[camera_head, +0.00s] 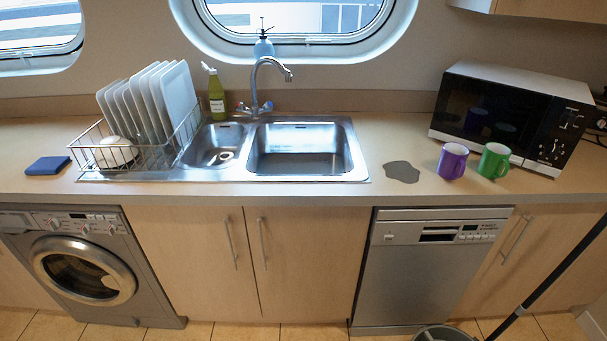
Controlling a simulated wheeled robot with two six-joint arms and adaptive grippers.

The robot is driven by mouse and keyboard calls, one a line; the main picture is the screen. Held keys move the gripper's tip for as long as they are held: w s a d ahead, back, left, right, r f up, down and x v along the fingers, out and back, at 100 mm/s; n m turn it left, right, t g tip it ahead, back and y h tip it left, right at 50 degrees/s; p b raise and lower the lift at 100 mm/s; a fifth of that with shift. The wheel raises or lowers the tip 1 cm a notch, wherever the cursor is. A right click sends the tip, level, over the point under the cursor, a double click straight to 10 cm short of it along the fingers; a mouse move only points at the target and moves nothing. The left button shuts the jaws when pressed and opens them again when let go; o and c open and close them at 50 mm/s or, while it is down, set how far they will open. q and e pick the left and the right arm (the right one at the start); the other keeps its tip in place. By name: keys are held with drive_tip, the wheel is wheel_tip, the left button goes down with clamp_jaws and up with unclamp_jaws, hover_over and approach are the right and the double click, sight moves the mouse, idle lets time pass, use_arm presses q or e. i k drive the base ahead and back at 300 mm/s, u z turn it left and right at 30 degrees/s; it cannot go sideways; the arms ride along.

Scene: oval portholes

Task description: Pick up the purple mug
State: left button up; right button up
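The purple mug (452,161) stands upright on the wooden counter, in front of the microwave, with a pale inside showing at its open top. A green mug (493,160) stands close to its right. A grey puddle-like patch (402,172) lies flat on the counter to the left of the purple mug. Neither of my grippers shows in the head view.
A microwave (510,110) stands behind the mugs. A sink (300,150) and a dish rack (122,158) with plates are to the left.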

sight(454, 157)
drive_tip(key=u, duration=0.05)
drive_tip(key=i, duration=1.15)
drive_tip(key=z, duration=0.6)
